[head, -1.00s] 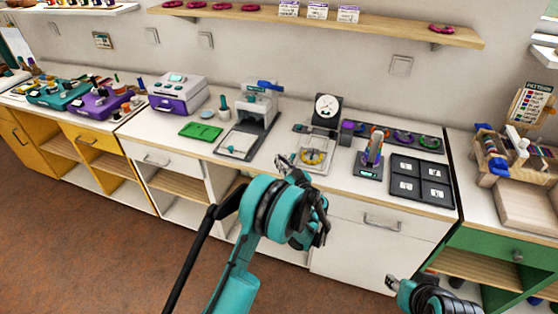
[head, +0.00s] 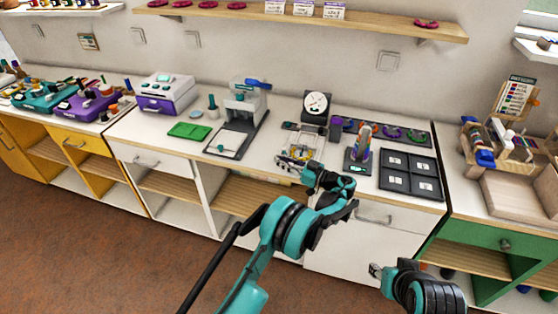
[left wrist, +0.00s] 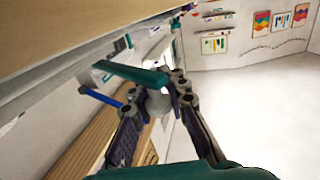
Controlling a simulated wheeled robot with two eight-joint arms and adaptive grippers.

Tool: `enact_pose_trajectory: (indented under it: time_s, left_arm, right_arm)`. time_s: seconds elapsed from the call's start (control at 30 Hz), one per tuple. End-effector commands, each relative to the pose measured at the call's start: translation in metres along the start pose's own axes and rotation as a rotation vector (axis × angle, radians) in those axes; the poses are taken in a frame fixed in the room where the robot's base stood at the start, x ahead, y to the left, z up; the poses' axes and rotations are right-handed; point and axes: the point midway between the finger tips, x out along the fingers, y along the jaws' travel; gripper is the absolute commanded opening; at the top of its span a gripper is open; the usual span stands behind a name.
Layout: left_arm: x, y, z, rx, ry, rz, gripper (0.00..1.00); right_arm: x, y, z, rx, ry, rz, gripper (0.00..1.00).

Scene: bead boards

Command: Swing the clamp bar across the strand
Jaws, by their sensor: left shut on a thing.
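The small clear-and-grey jig (head: 318,143) stands on the white counter, with a yellowish round piece (head: 300,151) in it. The strand is too small to make out. My left gripper (head: 290,163) is at the front of the jig and covers part of it. In the left wrist view its fingers (left wrist: 160,97) are closed around a small pale piece, with a teal bar (left wrist: 130,75) running up to the fingertips. I take this to be the clamp bar; its angle over the strand is hidden. My right gripper (head: 376,271) is low, in front of the cabinet, away from the jig.
A press with a blue lever (head: 258,83) stands left of the jig, near a green mat (head: 188,131). A round dial (head: 316,103) stands behind. A scale with a colourful piece (head: 362,147) and a dark compartment tray (head: 411,172) are to the right.

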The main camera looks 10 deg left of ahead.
Motion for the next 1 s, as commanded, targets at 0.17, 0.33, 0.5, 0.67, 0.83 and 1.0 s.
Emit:
enact_pose_trajectory:
  time_s: [0.17,0.33,0.5,0.67,0.83,1.0]
  left_arm:
    - [-0.001,0.0,0.0,0.0,-0.001,-0.013,0.0]
    - [-0.001,0.0,0.001,0.0,-0.001,-0.012,0.0]
    - [-0.001,0.0,0.001,0.0,-0.001,-0.011,0.31]
    - [-0.001,0.0,0.0,0.0,-0.001,-0.011,0.32]
    - [-0.001,0.001,0.0,0.0,0.0,-0.011,0.32]
    - [-0.014,0.001,0.0,0.0,0.0,-0.008,0.32]
  right_arm:
    - [0.0,0.0,0.0,0.0,0.0,0.0,0.4]
    - [0.0,0.0,0.0,0.0,0.0,0.0,0.4]
    - [0.0,0.0,0.0,0.0,0.0,0.0,0.4]
    - [0.0,0.0,0.0,0.0,0.0,0.0,0.4]
    - [0.0,0.0,0.0,0.0,0.0,0.0,0.4]
    - [0.0,0.0,0.0,0.0,0.0,0.0,0.4]
